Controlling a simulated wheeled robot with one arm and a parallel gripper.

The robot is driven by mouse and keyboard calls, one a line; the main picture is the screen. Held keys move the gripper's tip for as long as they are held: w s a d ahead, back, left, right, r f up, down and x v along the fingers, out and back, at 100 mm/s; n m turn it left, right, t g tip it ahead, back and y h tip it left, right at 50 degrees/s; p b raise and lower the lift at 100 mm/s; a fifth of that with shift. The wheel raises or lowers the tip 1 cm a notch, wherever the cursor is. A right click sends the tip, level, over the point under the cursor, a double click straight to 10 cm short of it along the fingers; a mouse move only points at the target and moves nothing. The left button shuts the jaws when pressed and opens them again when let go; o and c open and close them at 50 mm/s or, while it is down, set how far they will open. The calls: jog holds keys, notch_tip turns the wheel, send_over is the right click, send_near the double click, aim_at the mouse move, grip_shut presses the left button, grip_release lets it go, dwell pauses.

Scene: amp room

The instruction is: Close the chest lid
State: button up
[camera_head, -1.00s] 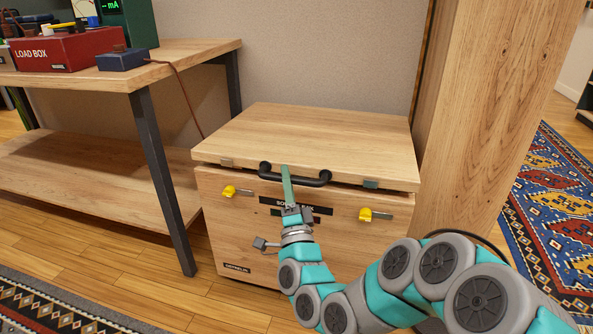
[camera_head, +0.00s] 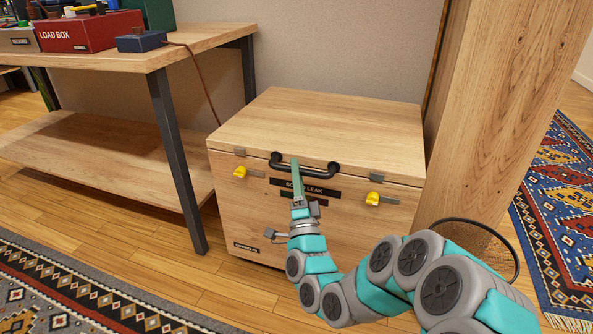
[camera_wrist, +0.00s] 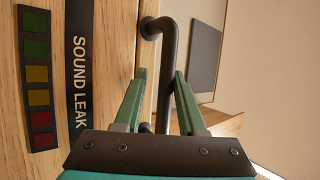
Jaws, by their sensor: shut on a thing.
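The wooden chest (camera_head: 325,225) stands on the floor, and its lid (camera_head: 320,120) lies down on the body with only a thin seam visible at the front. A black handle (camera_head: 318,174) is fixed to the lid's front edge. My gripper (camera_head: 295,163) is at the handle, shut on it. In the wrist view my gripper (camera_wrist: 160,74) has a green finger on each side of the black handle (camera_wrist: 170,55). Two yellow latches, left (camera_head: 240,173) and right (camera_head: 373,199), sit on the chest front below metal catches on the lid.
A wooden bench (camera_head: 110,52) with a red load box (camera_head: 90,31) stands close on the left. A wooden pillar (camera_head: 505,110) is close on the right. Patterned rugs lie at the front left (camera_head: 90,290) and far right (camera_head: 560,200). A brown cable hangs behind the bench leg.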

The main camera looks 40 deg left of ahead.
jog(key=o, duration=0.4)
jog(key=shift+f, duration=0.2)
jog(key=shift+r, duration=0.15)
jog(key=v, duration=0.7)
jog(key=shift+s+d, duration=0.15)
jog(key=shift+d, duration=0.15)
dwell(0.5)
